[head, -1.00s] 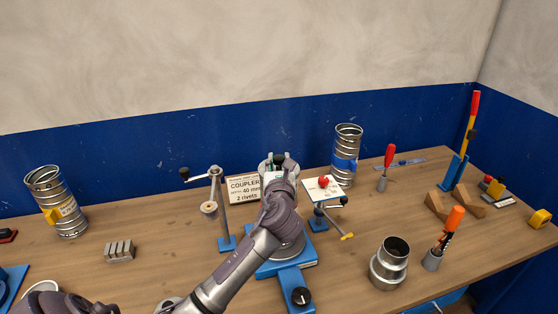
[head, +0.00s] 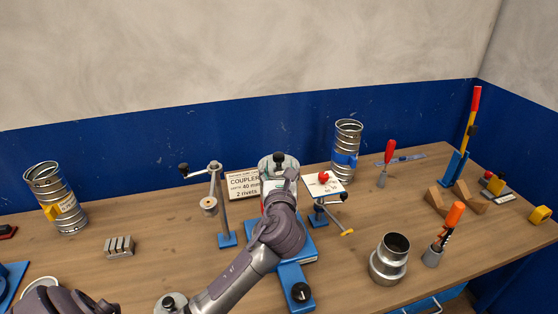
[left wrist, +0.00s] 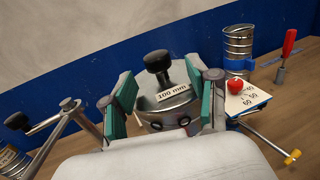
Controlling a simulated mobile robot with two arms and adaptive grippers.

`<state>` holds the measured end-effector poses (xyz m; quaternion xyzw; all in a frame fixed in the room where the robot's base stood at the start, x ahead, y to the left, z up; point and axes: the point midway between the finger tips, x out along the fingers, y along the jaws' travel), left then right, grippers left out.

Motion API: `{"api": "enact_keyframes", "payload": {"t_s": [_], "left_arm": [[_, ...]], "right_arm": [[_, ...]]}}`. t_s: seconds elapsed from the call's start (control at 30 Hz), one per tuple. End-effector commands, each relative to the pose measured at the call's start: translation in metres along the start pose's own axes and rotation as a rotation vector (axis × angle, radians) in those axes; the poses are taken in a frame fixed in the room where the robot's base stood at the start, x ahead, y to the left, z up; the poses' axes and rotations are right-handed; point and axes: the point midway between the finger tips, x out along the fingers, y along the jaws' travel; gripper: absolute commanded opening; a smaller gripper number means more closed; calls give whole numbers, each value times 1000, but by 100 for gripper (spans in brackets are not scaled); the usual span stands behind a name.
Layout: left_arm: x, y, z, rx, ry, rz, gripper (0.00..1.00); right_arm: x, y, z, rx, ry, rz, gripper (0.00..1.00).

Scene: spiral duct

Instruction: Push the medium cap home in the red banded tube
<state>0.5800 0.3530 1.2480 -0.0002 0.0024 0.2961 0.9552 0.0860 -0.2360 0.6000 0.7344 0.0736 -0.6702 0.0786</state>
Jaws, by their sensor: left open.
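The medium cap, a metal disc with a black knob (head: 279,157), sits upright in the middle of the bench, above the blue fixture. In the left wrist view its knob (left wrist: 157,62) and a "100 mm" label (left wrist: 173,93) show clearly. My left gripper (left wrist: 160,78) is open, its green pads standing on either side of the cap with gaps visible. In the head view my left gripper (head: 284,180) and wrist cover most of the tube below the cap. My right gripper is not in view.
A crank stand (head: 218,205) is just left, and a white dial card (head: 325,184) with a red knob is just right. A "COUPLER" sign (head: 243,186) stands behind. A blue-banded tube (head: 346,150) is at back right. A stepped metal reducer (head: 389,260) stands at front right.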

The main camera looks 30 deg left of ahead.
Motion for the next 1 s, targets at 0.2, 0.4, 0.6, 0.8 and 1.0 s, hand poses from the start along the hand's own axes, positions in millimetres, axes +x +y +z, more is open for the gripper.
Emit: {"api": "enact_keyframes", "payload": {"t_s": [0.2, 0.4, 0.6, 0.8, 1.0], "left_arm": [[-47, 0, -1, -1, 2, -2, 60], [-72, 0, -1, 0, 1, -1, 60], [-77, 0, 0, -1, 0, 1, 60], [-77, 0, 0, 0, 0, 1, 60], [-77, 0, 0, 0, 0, 1, 60]], "right_arm": [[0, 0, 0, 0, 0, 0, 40], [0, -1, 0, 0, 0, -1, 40], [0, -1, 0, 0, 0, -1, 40], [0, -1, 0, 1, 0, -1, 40], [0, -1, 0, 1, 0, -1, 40]]}}
